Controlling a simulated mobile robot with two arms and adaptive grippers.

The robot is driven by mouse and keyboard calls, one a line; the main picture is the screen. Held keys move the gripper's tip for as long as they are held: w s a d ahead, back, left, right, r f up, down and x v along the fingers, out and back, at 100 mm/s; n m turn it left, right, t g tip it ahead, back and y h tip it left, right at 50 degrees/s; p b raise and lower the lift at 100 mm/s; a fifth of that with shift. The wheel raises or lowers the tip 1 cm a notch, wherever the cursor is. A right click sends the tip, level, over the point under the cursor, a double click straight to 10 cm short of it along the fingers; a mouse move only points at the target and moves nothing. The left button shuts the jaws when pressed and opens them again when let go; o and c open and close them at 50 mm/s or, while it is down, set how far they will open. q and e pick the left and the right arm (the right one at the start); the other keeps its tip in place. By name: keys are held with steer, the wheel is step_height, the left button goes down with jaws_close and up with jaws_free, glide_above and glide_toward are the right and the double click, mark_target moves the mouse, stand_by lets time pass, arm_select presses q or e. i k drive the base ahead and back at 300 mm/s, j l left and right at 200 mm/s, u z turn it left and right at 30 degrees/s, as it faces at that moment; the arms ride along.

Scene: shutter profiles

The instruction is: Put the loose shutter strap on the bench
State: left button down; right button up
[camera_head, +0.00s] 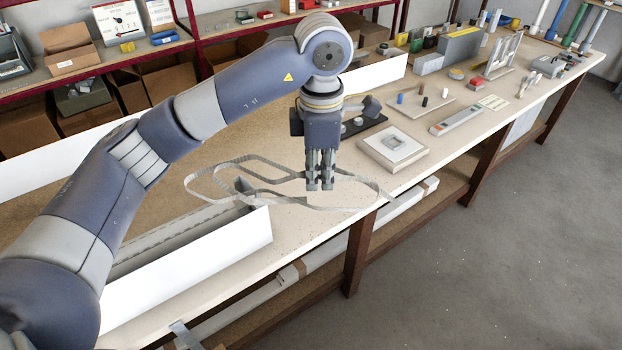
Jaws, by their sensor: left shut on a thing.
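The shutter strap (212,170) is a thin grey band in loose loops, in the middle of the head view. My left gripper (319,186) points down and is shut on the strap, with loops spreading to both sides of the fingers. The strap hangs over the bench (425,155) near its front edge, and its right loop reaches past that edge in the picture. I cannot tell whether any part of it touches the bench top. My right gripper is not in view.
A long white open box (235,236) stands on the bench at the left, under part of the strap. A white square plate (394,147) and a grey-red level-like tool (457,120) lie to the right. Shelves with cardboard boxes (68,47) stand behind.

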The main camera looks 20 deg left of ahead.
mark_target(305, 185)
steer(key=i+j, duration=0.15)
steer(key=i, duration=0.25)
steer(key=i+j, duration=0.1)
steer(key=i, duration=0.25)
steer(key=i+j, duration=0.15)
steer(key=i, duration=0.25)
